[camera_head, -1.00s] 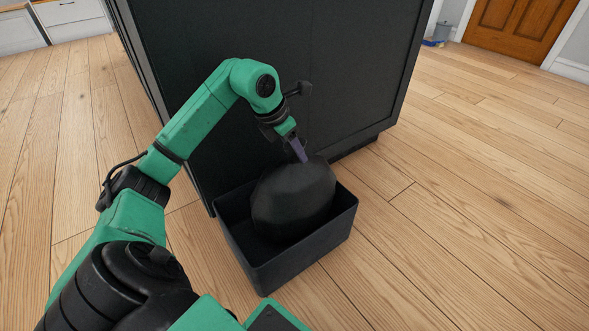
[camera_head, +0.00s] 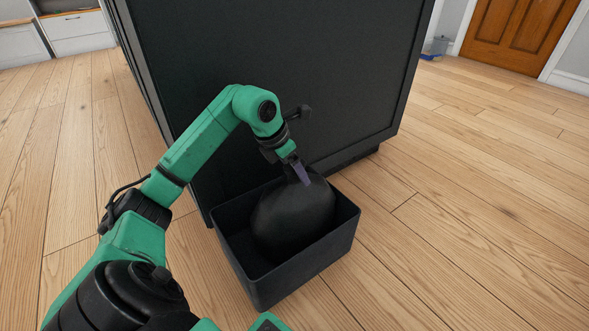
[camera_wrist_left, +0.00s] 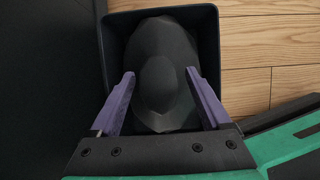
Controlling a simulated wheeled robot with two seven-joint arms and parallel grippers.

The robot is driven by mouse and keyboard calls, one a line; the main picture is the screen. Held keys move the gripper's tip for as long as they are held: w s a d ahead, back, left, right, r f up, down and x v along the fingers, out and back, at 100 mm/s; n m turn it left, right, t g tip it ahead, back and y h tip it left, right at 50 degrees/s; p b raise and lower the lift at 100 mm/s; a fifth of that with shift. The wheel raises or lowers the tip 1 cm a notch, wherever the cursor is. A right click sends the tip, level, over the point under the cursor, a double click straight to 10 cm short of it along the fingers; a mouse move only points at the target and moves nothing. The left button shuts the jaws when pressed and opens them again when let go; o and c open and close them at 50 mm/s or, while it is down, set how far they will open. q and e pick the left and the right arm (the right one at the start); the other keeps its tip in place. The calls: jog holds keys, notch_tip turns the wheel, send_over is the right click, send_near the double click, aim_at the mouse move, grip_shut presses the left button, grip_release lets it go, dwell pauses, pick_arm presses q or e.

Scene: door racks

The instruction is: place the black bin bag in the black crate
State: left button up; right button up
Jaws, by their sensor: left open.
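The black bin bag (camera_head: 292,218) sits inside the black crate (camera_head: 287,281), which stands on the floor. In the left wrist view the bag (camera_wrist_left: 163,60) lies within the walls of the crate (camera_wrist_left: 212,30). My left gripper (camera_head: 303,174) is just above the top of the bag. Its two purple fingers (camera_wrist_left: 160,80) are spread apart on either side of the bag's top knob, open. I cannot tell whether the fingers touch the bag. My right gripper is not in view.
A large dark cabinet (camera_head: 270,80) stands right behind the crate. Wooden floor (camera_head: 470,220) is clear to the right and in front.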

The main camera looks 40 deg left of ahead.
pick_arm(q)
jog(key=p+v, duration=0.4)
jog(key=v, duration=0.8)
